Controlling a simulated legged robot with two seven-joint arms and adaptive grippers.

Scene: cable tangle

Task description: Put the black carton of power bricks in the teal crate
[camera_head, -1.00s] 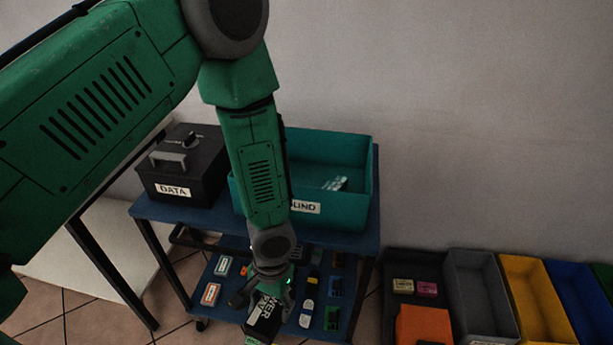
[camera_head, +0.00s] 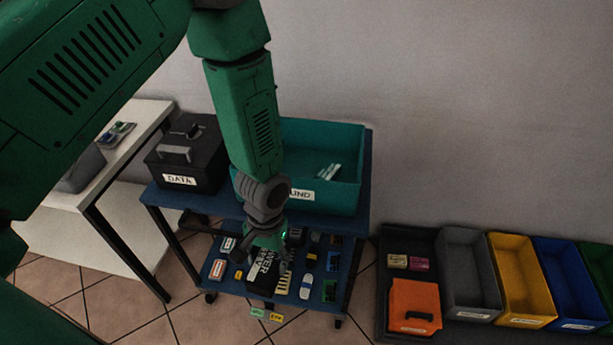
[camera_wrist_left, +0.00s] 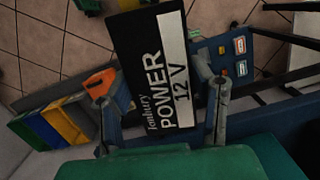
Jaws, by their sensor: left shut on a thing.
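The carton also shows large in the left wrist view (camera_wrist_left: 148,62), between the two fingers of my left gripper (camera_wrist_left: 160,100). The teal crate (camera_head: 345,165) stands on the cart's top shelf, behind and above the gripper. My left arm hides its left part, and some small pale items lie inside. My right gripper is not in view.
A black DATA case (camera_head: 185,155) stands left of the crate on the blue cart (camera_head: 210,212). The lower shelf holds several small items. Coloured bins (camera_head: 520,280) and an orange case (camera_head: 414,307) lie to the right. A white table (camera_head: 130,150) stands at the left.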

